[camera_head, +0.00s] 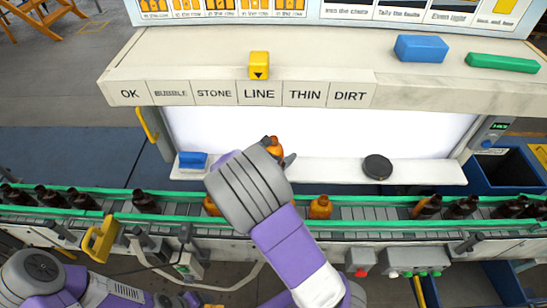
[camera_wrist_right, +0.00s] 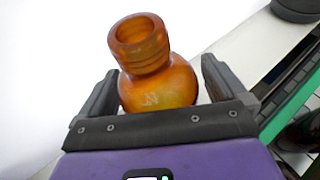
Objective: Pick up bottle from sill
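The amber bottle (camera_head: 274,147) stands at the white sill (camera_head: 330,172), mostly hidden behind my right gripper in the head view. In the right wrist view the orange glass bottle (camera_wrist_right: 155,75) shows its open neck and round shoulder between the two dark fingers. My right gripper (camera_wrist_right: 160,95) is open around it. The left finger is close to or touching the glass, and a narrow gap shows at the right finger. The bottle's base is hidden. Parts of my left arm show at the lower left of the head view, but its gripper does not.
A black puck (camera_head: 377,167) and a blue block (camera_head: 193,160) rest on the sill. Below runs a conveyor with green rails (camera_head: 375,196), carrying dark bottles (camera_head: 145,202) and an amber one (camera_head: 320,207). A labelled shelf (camera_head: 215,93) with a yellow marker (camera_head: 259,65) overhangs behind.

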